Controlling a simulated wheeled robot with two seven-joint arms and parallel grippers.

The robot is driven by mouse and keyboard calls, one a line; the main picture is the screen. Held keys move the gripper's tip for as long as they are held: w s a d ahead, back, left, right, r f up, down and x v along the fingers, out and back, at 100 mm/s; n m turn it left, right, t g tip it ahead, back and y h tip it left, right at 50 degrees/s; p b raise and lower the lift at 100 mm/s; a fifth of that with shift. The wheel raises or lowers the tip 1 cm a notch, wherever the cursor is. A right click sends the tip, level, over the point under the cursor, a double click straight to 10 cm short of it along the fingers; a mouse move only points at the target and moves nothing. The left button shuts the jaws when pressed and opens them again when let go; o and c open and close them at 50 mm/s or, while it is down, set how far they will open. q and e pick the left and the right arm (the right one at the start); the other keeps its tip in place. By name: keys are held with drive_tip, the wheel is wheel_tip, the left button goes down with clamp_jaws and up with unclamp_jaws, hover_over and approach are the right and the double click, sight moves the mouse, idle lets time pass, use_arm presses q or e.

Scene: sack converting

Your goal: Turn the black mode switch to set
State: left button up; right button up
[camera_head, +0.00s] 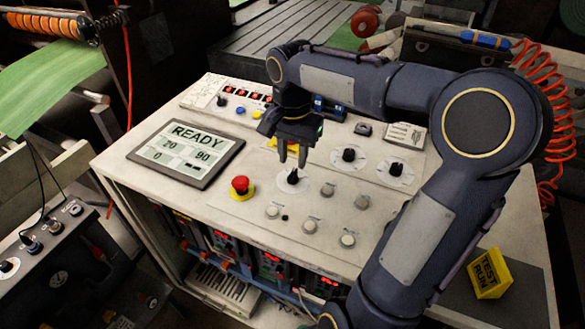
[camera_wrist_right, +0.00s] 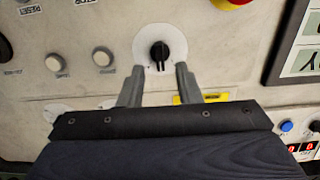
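The black mode switch (camera_head: 292,177) is a small black knob on a round white dial plate, on the sloped panel right of the red emergency button. In the right wrist view the knob (camera_wrist_right: 159,52) shows with a pale line on it, just beyond my fingertips. My right gripper (camera_head: 292,160) points down above the switch. Its two fingers (camera_wrist_right: 160,70) are apart with nothing between them, roughly centred on the knob. I cannot tell if they touch the dial. The dial's lettering is too small to read. My left gripper is not in view.
A red emergency button (camera_head: 240,186) and a display reading READY (camera_head: 187,154) lie to the left. Two more black knobs (camera_head: 348,155) (camera_head: 395,169) are to the right. Several pale buttons (camera_head: 309,226) sit in front. A yellow TEST RUN block (camera_head: 490,274) stands at lower right.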

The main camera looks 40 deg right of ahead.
sight(293, 173)
drive_tip(key=shift+f, duration=2)
clamp_jaws()
